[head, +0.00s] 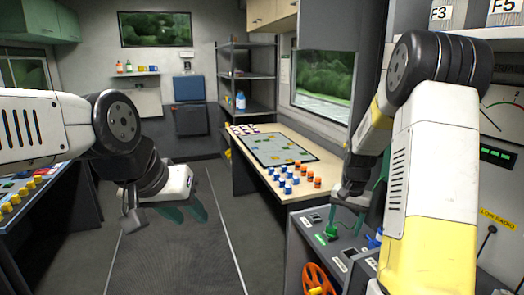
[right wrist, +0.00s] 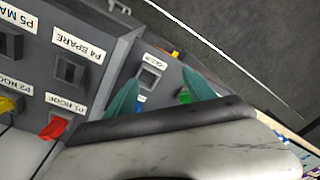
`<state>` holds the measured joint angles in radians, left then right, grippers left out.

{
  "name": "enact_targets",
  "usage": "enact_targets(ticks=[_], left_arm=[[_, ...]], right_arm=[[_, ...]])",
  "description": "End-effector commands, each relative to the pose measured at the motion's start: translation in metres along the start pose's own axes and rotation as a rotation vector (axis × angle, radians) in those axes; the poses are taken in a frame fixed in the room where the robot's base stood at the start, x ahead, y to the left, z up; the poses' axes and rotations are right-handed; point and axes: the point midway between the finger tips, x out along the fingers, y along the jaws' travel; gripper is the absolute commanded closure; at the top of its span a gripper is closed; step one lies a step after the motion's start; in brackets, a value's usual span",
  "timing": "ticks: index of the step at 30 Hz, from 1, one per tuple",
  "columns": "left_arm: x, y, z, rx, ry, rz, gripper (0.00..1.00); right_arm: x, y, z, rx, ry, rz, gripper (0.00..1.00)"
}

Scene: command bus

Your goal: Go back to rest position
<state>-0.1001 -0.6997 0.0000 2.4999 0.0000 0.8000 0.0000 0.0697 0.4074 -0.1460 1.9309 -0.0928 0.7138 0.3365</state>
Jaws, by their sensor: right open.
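My left gripper (head: 186,211) hangs over the dark floor mat in the head view. Its two teal fingers are apart with nothing between them. My right gripper (head: 358,222) is at the grey control panel at the right, partly hidden by my arm. In the right wrist view its two teal fingers (right wrist: 162,92) are spread and empty, over the panel. A green switch (right wrist: 185,97) shows beside one fingertip and a small blue part beside the other; I cannot tell whether either touches.
The grey panel (head: 341,254) has labelled switches and an orange handwheel (head: 317,280). A table (head: 247,168) with a board and several blue and orange pieces stands beyond it. A console with yellow knobs (head: 12,199) is at the left. The middle floor (head: 180,260) is clear.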

Motion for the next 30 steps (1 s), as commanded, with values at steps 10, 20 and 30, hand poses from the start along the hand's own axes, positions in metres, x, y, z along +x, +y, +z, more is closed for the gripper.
enact_targets(ticks=[10, 20, 30], left_arm=[[0.000, 0.000, 0.000, 0.000, 0.000, 0.000, 0.64], [0.000, 0.000, 0.000, 0.000, 0.000, 0.000, 0.64], [0.000, 0.000, 0.000, 0.000, 0.000, 0.000, 0.64]], right_arm=[[-0.091, -0.018, 0.048, -0.118, 0.101, -0.095, 0.37], [-0.188, -0.021, 0.155, -0.340, 0.279, -0.213, 0.37], [-0.215, -0.009, 0.237, -0.504, 0.418, -0.267, 0.37]])
